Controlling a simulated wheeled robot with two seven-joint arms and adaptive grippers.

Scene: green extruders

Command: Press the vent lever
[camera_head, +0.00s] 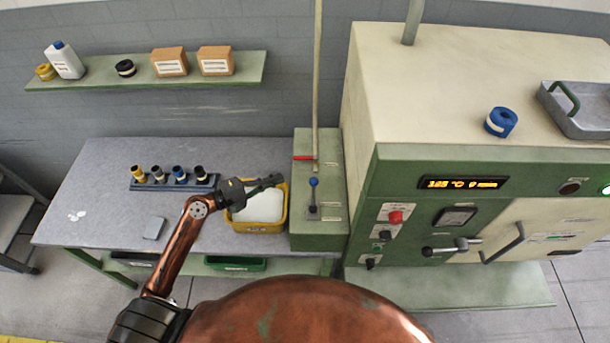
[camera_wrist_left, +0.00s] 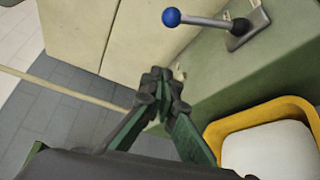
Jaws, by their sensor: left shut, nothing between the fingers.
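A lever with a blue ball knob (camera_head: 313,182) stands on top of the green box (camera_head: 320,242) between the bench and the large machine. In the left wrist view the blue knob (camera_wrist_left: 171,17) is at the top, its grey rod running right to a metal base plate. My left gripper (camera_head: 279,180) is shut and empty, a little left of the lever, over the yellow tub in the head view. In the left wrist view its closed fingertips (camera_wrist_left: 162,80) are below the knob and apart from it. My right gripper is not in view.
The yellow tub (camera_head: 284,214) with white contents stands on the bench beside the green box. A red handle (camera_head: 303,157) sits by a tall pipe (camera_head: 317,80) behind the lever. The large machine (camera_head: 365,200) rises on the right. A rack (camera_head: 172,186) of several spools stands left.

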